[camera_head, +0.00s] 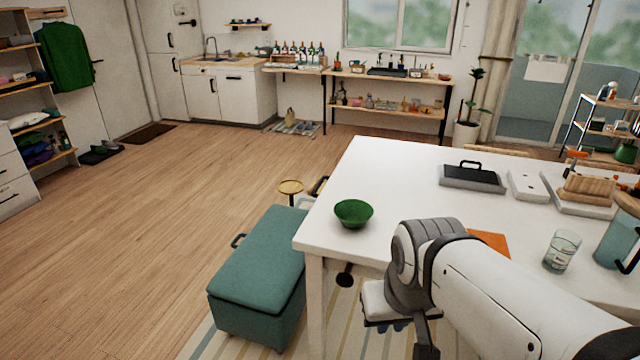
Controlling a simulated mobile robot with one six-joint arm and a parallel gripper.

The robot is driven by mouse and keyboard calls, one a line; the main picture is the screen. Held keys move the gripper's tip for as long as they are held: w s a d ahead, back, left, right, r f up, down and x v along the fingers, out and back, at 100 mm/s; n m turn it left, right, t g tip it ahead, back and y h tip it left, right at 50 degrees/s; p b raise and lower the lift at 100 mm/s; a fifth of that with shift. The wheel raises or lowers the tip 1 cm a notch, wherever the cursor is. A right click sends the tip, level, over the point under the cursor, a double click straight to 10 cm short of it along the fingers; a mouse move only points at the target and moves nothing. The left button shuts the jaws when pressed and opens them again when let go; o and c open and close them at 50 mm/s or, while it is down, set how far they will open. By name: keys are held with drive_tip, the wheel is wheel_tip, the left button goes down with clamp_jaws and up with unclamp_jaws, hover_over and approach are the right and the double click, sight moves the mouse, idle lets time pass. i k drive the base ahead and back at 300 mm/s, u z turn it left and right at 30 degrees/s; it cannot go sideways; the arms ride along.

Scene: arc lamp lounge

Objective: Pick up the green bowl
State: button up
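The green bowl (353,213) stands upright on the white table (402,165), close to its left edge. It looks empty from here. My arm comes in from the lower right and bends downward at the front edge of the table. My gripper (428,352) is only partly in view at the bottom of the picture, below and to the right of the bowl and apart from it. Its fingertips are cut off or hidden, so I cannot see whether it is open.
A glass (561,251), an orange sheet (489,243), a dark-topped tray (471,178) and a wooden block (587,190) lie right of the bowl. A teal bench (262,262) stands against the table's left side. The wooden floor further left is clear.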

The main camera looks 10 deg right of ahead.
sight(353, 213)
drive_tip(key=u, duration=0.05)
drive_tip(key=i, duration=0.95)
drive_tip(key=z, duration=0.3)
